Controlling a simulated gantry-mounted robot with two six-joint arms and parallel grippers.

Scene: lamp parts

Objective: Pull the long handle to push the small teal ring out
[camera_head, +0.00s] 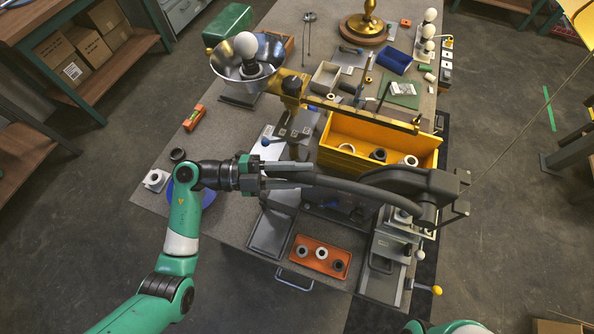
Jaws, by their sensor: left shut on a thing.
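A long dark handle (345,191) runs across the front part of the workbench to a black press head (412,187) on the right. My left gripper (300,176) comes in from the left and is shut on the free left end of the handle. The handle lies roughly level in the picture. Below the press head stands a grey press frame (388,251) near the bench's right edge. I cannot make out the small teal ring; the press head and handle cover much of that area. My right gripper is out of view.
A yellow bin (343,128) with several rings stands behind the handle. An orange tray (336,249) with rings lies in front. A brass arm (360,113) crosses above the bin. A metal bowl-shaped shade with a bulb (246,53) is at the back left. The bench's left side has free room.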

